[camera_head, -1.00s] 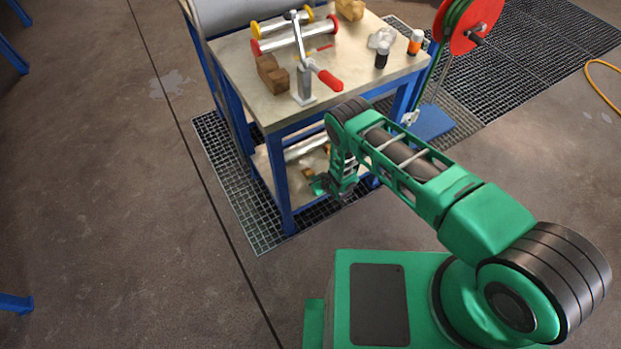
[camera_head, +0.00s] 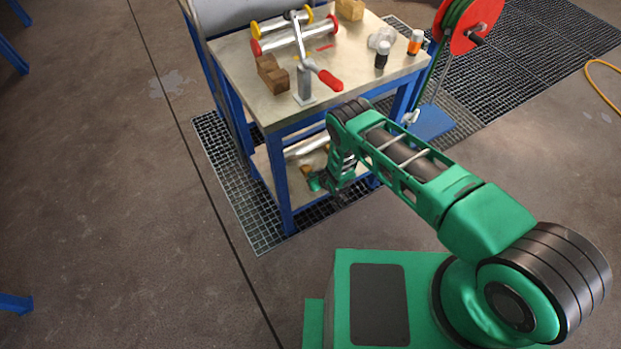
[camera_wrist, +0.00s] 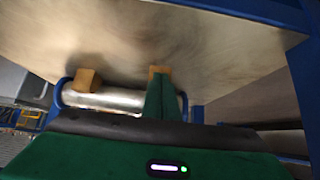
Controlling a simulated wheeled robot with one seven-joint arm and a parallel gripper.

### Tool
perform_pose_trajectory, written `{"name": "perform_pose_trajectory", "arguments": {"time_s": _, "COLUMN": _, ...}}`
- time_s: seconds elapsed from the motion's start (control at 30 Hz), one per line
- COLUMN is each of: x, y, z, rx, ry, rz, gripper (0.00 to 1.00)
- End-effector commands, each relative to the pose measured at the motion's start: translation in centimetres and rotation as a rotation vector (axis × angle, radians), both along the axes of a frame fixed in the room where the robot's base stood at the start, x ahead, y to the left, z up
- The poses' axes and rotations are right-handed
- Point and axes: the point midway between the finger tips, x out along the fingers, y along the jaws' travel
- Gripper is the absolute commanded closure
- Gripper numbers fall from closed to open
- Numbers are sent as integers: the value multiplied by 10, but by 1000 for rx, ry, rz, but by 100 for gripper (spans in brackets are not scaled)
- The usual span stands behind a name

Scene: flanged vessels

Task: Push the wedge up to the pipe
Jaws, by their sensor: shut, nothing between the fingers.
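A silver pipe (camera_wrist: 115,98) lies on the workbench's lower shelf (camera_wrist: 190,35). It also shows between the bench legs in the head view (camera_head: 306,147). One small wooden wedge (camera_wrist: 88,80) is beside the pipe at the left in the wrist view, seemingly touching it. A second wooden wedge (camera_wrist: 160,70) shows just past the tips of my gripper (camera_wrist: 160,82), mostly hidden by the fingers. I cannot tell whether they touch it or whether it meets the pipe. My gripper is shut and empty, low at the shelf's front in the head view (camera_head: 318,182).
The bench top (camera_head: 235,55) is above my gripper and carries a red-handled clamp (camera_head: 305,75), wooden blocks (camera_head: 272,75), and flanged spools (camera_head: 290,36). A blue leg (camera_head: 280,185) stands left of my gripper. A red hose reel (camera_head: 468,22) is at right.

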Motion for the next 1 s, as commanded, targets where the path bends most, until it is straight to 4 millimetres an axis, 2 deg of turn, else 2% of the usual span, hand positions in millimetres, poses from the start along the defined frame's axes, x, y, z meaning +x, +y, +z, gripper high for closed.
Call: {"name": "perform_pose_trajectory", "arguments": {"time_s": 1.0, "x": 18, "y": 13, "z": 0, "rx": 0, "ry": 0, "rz": 0, "gripper": 100}}
